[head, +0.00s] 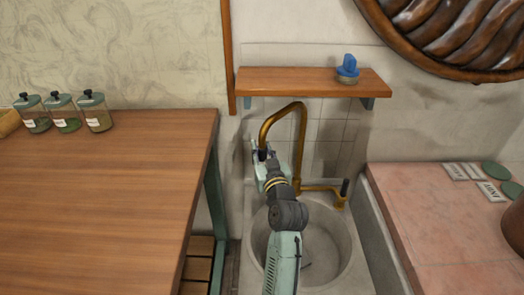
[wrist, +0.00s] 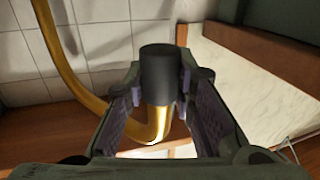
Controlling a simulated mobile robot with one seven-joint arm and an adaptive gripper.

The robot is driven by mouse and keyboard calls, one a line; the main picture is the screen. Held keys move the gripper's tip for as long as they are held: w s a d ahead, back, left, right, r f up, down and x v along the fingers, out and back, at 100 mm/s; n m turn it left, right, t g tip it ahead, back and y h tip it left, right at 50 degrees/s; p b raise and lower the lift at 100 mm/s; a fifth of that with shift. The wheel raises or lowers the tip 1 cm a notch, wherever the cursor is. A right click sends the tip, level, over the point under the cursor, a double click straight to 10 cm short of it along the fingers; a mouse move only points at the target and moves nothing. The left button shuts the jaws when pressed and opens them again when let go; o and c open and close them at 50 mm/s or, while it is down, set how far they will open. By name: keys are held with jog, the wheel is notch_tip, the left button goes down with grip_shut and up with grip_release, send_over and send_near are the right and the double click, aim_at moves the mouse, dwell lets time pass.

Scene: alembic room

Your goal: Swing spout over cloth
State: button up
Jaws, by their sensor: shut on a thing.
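The brass spout (head: 298,125) arches up from beside the sink and bends over to the left, ending in a black tip. My gripper (head: 262,153) is at that end of the spout, above the sink's left rim. In the wrist view the black tip (wrist: 160,70) and the brass tube (wrist: 157,125) stand between the two purple-lined jaws (wrist: 158,105), which are shut on the spout. I cannot make out a cloth in either view.
A round grey sink (head: 325,245) lies below my arm. A wooden table (head: 100,185) with several jars is at left. A pink counter (head: 440,215) is at right. A wooden shelf (head: 300,82) with a blue-topped object (head: 347,68) hangs above the spout.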

grip_shut()
jog(key=shift+s+d+f+y+b, duration=0.2)
jog(key=shift+s+d+y+b, duration=0.25)
jog(key=shift+b, duration=0.3)
jog(key=s+d+n+g+y+b, duration=0.2)
jog(key=d+y+b, duration=0.1)
jog(key=d, duration=0.4)
jog(key=s+d+n+g+y+b, duration=0.1)
jog(key=s+d+n+y+b, duration=0.1)
jog(key=d+b, duration=0.4)
jog(key=shift+s+d+r+n+g+y+b, duration=0.2)
jog(key=shift+d+n+g+y+b, duration=0.15)
jog(key=shift+n+y, duration=0.4)
